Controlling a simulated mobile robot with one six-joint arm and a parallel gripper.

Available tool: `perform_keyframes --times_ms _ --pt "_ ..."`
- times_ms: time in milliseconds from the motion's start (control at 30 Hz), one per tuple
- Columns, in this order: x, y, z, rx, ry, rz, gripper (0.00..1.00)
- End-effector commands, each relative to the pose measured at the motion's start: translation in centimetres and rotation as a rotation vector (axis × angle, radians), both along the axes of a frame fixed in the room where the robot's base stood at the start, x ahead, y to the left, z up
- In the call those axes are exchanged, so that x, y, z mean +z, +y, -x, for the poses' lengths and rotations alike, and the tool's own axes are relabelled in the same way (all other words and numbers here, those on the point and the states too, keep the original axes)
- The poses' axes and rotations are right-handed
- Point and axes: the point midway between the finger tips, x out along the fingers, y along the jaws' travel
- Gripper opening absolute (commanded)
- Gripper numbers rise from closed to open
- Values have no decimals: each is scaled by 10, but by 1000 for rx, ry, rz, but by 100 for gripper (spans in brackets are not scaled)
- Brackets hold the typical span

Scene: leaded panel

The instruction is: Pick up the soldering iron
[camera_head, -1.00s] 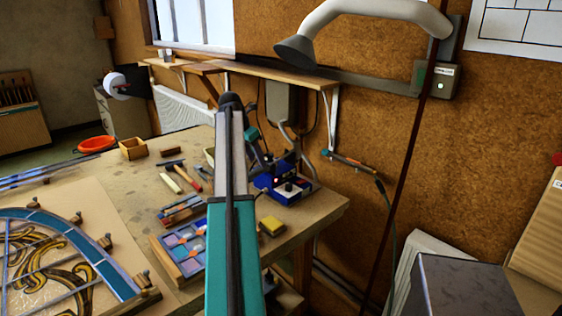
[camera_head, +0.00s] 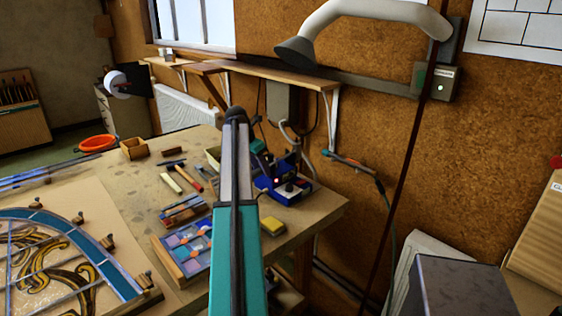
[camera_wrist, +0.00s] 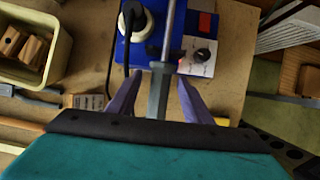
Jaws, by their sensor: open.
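The blue soldering station (camera_head: 284,190) stands at the bench's right edge in the head view. In the wrist view its blue body (camera_wrist: 225,52) fills the top middle, with a white dial panel and a red switch. What looks like the soldering iron (camera_wrist: 158,97), a grey-green handle with a thin metal shaft, lies lengthwise between the fingers of my gripper (camera_wrist: 159,78). The fingers are apart, one on each side, and I cannot tell whether either touches it. In the head view my arm partly hides the space left of the station.
A yellow sponge (camera_head: 273,226) and a tray of coloured glass (camera_head: 186,250) lie nearby on the bench. A cream bin (camera_wrist: 60,40) with wooden blocks is left in the wrist view. A corded tool (camera_head: 350,162) hangs on the wall.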

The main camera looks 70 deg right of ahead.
Motion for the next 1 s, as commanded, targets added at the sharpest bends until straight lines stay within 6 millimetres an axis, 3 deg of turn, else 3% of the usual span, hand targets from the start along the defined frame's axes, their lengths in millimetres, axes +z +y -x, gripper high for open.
perform_keyframes --times_ms 267,833,1000 --pt "-19 -7 4 0 0 0 46" --pt "-21 -7 5 -1 0 0 46" --pt "-21 -7 6 -1 0 0 19"
